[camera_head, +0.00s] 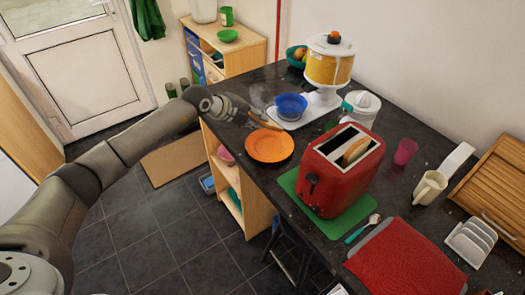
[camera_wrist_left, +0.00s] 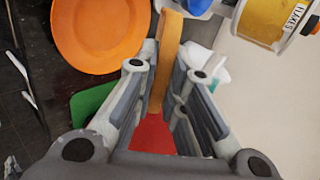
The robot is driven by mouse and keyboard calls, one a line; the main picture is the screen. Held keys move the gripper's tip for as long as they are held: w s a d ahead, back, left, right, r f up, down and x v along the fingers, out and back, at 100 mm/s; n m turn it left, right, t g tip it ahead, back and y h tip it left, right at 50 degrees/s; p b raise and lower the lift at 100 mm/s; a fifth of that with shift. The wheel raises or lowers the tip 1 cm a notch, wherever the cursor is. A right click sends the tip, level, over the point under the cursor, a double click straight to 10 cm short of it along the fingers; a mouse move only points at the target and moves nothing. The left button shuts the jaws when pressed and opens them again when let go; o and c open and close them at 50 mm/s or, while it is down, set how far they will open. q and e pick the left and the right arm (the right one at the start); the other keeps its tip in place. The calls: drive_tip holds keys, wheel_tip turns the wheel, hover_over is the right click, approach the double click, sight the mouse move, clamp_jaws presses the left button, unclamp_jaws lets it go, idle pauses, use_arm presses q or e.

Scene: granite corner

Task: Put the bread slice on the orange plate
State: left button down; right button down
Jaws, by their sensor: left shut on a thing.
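My left gripper (camera_head: 250,112) is shut on a tan bread slice (camera_head: 266,124), just above the far edge of the orange plate (camera_head: 269,147). In the left wrist view the bread slice (camera_wrist_left: 166,60) stands edge-on between the fingers of the left gripper (camera_wrist_left: 168,85). There the orange plate (camera_wrist_left: 100,32) is to the left of the slice, apart from it in the picture. The plate lies flat and empty on the dark counter. A second bread slice (camera_head: 355,151) sticks up from the red toaster (camera_head: 338,180). My right gripper is not in view.
A blue bowl (camera_head: 291,106) and a yellow cereal dispenser (camera_head: 329,65) stand just beyond the plate. The toaster is on a green mat (camera_head: 293,190) nearer. The counter's left edge is close to the plate.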

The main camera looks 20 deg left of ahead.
use_arm(q)
wheel_tip(320, 180, down, 8)
drive_tip(key=b, duration=0.5)
drive_tip(key=shift+r, duration=0.25)
drive_tip(key=c, duration=1.7)
unclamp_jaws()
drive_tip(key=p+v, duration=0.7)
drive_tip(key=v, duration=0.1)
